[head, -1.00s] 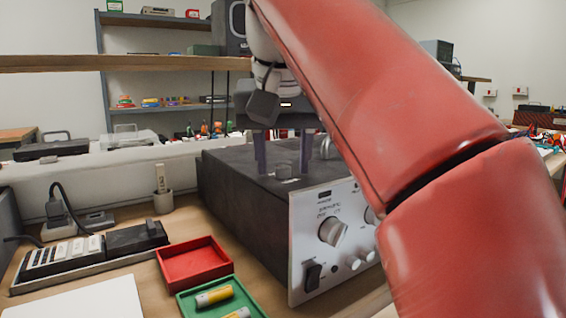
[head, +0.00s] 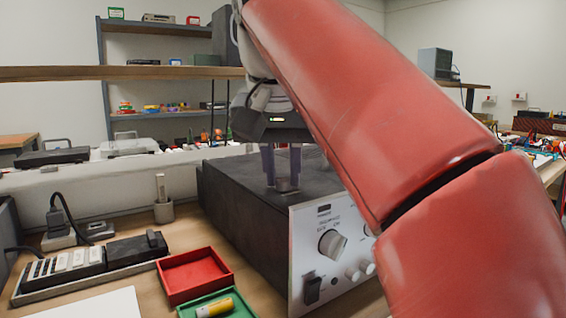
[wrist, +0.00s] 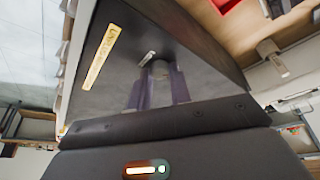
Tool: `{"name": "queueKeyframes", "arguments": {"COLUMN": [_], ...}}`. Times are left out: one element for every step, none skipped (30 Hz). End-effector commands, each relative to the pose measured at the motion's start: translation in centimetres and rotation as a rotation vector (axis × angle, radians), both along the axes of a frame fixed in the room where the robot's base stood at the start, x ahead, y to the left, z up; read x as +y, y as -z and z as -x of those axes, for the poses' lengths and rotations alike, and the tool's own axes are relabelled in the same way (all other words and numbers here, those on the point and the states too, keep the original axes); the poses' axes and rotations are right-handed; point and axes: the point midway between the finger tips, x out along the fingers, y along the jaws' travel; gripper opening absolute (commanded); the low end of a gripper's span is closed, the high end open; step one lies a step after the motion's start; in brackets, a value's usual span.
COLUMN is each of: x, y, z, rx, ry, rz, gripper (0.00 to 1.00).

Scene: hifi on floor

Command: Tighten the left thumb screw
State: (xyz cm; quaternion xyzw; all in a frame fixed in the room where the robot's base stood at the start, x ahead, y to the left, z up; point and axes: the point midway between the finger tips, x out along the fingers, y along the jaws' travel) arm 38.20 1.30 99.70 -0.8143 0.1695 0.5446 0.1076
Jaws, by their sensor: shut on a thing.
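The left thumb screw (head: 286,186) is a small dark grey knob on the top of a black box-shaped device (head: 235,185) with a silver front panel. My gripper (head: 282,180) points down from above, its two purple-grey fingers closed on the screw. In the wrist view the fingers (wrist: 160,88) reach the round grey screw (wrist: 160,68) from both sides. The fingers partly cover it. The second thumb screw is not clear now; my red arm crosses that side of the device in the head view.
A red tray (head: 193,274) and a green tray (head: 228,308) with a battery lie in front left of the device. A yellow label (wrist: 100,57) lies on the device top.

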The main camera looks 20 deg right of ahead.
Motion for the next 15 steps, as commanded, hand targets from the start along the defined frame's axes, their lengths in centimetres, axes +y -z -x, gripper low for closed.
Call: {"name": "queueKeyframes", "arguments": {"x": [0.05, 0.05, 0.09, 0.15, 0.15, 0.15, 0.19, 0.21, 0.21, 0.24, 0.28, 0.31, 0.3, 0.31, 0.35], "y": [-0.28, -0.32, -0.35, -0.35, -0.37, -0.41, -0.4, -0.4, -0.42, -0.41, -0.4, -0.41, -0.41, -0.4, -0.37], "z": [0.0, -0.01, -0.02, -0.05, -0.07, -0.09, -0.11, -0.13, -0.16, -0.17, -0.19, -0.2, -0.22, -0.25, -0.26], "rx": [0.002, 0.002, 0.001, 0.002, 0.001, 0.0, 0.0, 0.001, 0.0, 0.0, -0.001, -0.001, -0.001, -0.001, -0.002], "ry": [0.03, 0.053, 0.083, 0.107, 0.134, 0.169, 0.196, 0.223, 0.259, 0.285, 0.311, 0.345, 0.371, 0.397, 0.428], "rz": [0.001, 0.001, 0.002, 0.002, 0.001, 0.002, 0.002, 0.002, 0.003, 0.003, 0.003, 0.004, 0.004, 0.004, 0.004], "gripper": [0.0, 0.0, 0.0, 0.0, 0.0, 0.0, 0.0, 0.0, 0.0, 0.0, 0.0, 0.0, 0.0, 0.0, 0.0]}}
